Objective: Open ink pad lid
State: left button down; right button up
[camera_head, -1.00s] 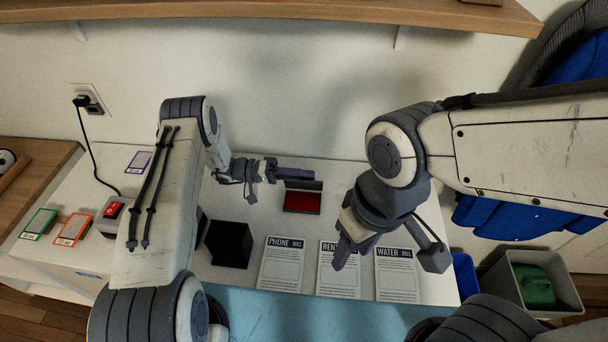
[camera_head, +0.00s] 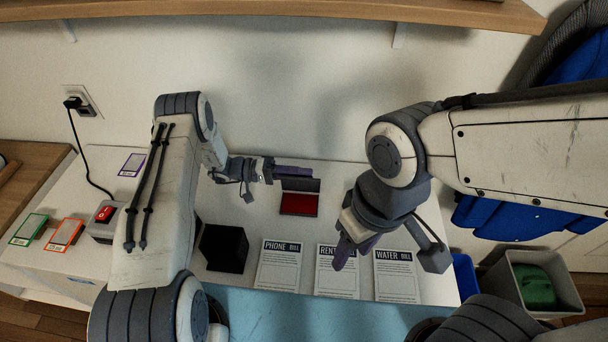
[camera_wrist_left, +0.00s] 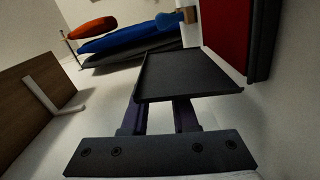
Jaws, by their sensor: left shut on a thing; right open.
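The ink pad (camera_head: 299,204) lies on the white table near the back, its red surface showing. Its dark lid (camera_head: 303,184) stands raised along the pad's back edge. My left gripper (camera_head: 309,172) is at the lid, with purple fingers. In the left wrist view the dark lid (camera_wrist_left: 188,76) sits at the ends of the fingers (camera_wrist_left: 160,115), and the red pad (camera_wrist_left: 225,30) shows at the upper right. My left gripper is shut on the lid. My right gripper (camera_head: 354,248) is open and empty above the bill papers, apart from the pad.
Papers marked phone (camera_head: 279,267), rent (camera_head: 338,280) and water (camera_head: 397,277) lie along the front. A black box (camera_head: 225,248) stands left of them. A red-switched device (camera_head: 105,215) and coloured cards (camera_head: 64,234) are at left. A grey bin (camera_head: 545,315) stands at right.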

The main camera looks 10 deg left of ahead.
pick_arm(q)
jog(key=shift+w+a+f+n+b, duration=0.1)
jog(key=shift+w+f+n+b, duration=0.15)
jog(key=shift+f+n+b, duration=0.25)
jog(key=shift+a+r+n+b, duration=0.1)
jog(key=shift+r+n+b, duration=0.05)
jog(key=shift+n+b, duration=0.3)
jog(key=shift+w+n, duration=0.35)
jog(key=shift+n, duration=0.2)
jog(key=shift+r, duration=0.1)
pick_arm(e)
jog(key=f, duration=0.3)
jog(key=shift+w+a, duration=0.15)
jog(key=shift+a, duration=0.1)
pick_arm(q)
jog(key=c, duration=0.7)
grip_release()
jog(key=a+b, duration=0.3)
jog(key=a, duration=0.7)
jog(key=shift+a, duration=0.1)
pick_arm(e)
notch_tip(320, 180, down, 3)
jog(key=shift+f, duration=0.1)
